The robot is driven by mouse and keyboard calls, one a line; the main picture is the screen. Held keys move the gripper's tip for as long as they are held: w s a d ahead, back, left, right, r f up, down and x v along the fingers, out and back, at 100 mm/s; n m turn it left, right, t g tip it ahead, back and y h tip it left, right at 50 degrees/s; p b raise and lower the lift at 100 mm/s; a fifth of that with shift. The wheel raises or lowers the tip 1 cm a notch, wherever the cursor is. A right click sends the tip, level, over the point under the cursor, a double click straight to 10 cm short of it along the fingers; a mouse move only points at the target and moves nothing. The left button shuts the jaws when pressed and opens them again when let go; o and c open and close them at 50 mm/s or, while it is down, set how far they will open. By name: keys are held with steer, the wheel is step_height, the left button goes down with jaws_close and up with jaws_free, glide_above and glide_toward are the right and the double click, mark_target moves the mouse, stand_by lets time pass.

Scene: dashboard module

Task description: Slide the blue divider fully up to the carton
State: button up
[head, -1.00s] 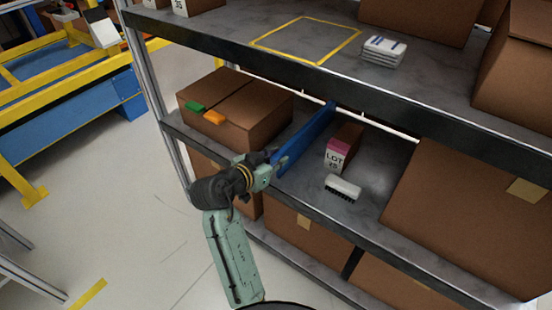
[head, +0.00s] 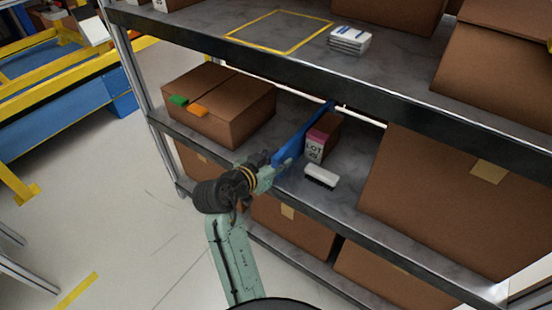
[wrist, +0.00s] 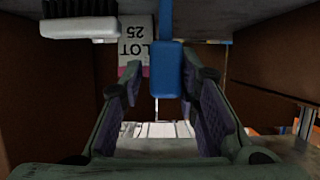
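The blue divider (head: 299,138) stands upright on the middle shelf, between a brown carton with green and orange tabs (head: 218,107) and a small box marked LOT 25 (head: 316,146). The divider sits well apart from the tabbed carton. It is close beside the LOT 25 box; whether they touch I cannot tell. My gripper (head: 268,170) is at the divider's front end.
A white brush with dark bristles (head: 321,177) lies in front of the LOT 25 box. A large brown carton (head: 450,200) fills the shelf's right. The upper shelf's front edge (head: 300,75) runs above my gripper. Bare shelf lies between divider and tabbed carton.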

steer(key=o, duration=0.4)
steer(key=shift+d, duration=0.1)
steer(key=shift+c, duration=0.2)
steer(key=shift+s+a, duration=0.1)
steer(key=shift+a, duration=0.1)
steer(key=v, duration=1.1)
steer(key=shift+s, duration=0.25)
steer(key=shift+a+r, duration=0.1)
steer(key=shift+a, duration=0.05)
